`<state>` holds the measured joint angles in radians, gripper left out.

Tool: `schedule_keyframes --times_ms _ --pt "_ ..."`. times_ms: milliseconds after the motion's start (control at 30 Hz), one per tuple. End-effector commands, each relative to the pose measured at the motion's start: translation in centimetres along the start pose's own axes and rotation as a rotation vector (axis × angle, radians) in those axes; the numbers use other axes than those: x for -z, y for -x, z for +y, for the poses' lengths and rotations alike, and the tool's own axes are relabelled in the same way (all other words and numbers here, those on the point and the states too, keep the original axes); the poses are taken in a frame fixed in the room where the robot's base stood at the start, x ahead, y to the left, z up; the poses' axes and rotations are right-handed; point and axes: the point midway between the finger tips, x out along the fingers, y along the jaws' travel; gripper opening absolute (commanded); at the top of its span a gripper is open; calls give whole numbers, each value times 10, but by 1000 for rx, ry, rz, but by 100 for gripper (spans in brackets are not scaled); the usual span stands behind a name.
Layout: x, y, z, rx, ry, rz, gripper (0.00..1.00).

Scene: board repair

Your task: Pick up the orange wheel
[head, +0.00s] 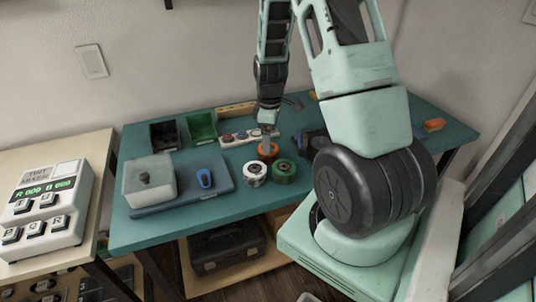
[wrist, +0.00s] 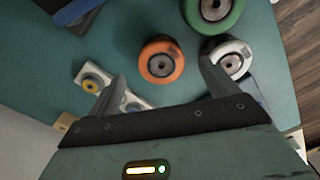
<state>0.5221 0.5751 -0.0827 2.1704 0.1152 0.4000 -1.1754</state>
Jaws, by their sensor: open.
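The orange wheel (wrist: 161,61) lies flat on the teal table, its grey hub facing up in the wrist view. In the head view the orange wheel (head: 267,150) sits behind a white wheel (head: 255,173) and a green wheel (head: 284,171). My gripper (wrist: 162,78) is open and empty, with its two fingers apart on either side of the orange wheel's near side in the wrist view. In the head view my gripper (head: 267,140) points down right over the orange wheel. I cannot tell whether the fingers touch it. The right finger partly covers the white wheel (wrist: 230,58).
The white and green wheels stand close to the orange one. A white strip with coloured knobs (head: 240,138) lies behind. Black (head: 165,134) and green (head: 201,127) bins, a blue tray (head: 222,181) with a grey box (head: 149,180), and an orange block (head: 434,125) are on the table.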

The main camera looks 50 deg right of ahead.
Motion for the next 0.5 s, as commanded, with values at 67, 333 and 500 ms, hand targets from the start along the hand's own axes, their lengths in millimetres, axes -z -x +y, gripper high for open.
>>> schedule_keyframes --times_ms 67,333,500 --pt "0 -5 0 1 0 -1 86" --pt "0 -35 -1 5 -1 -3 86" --pt "0 -54 -1 2 0 -1 86"
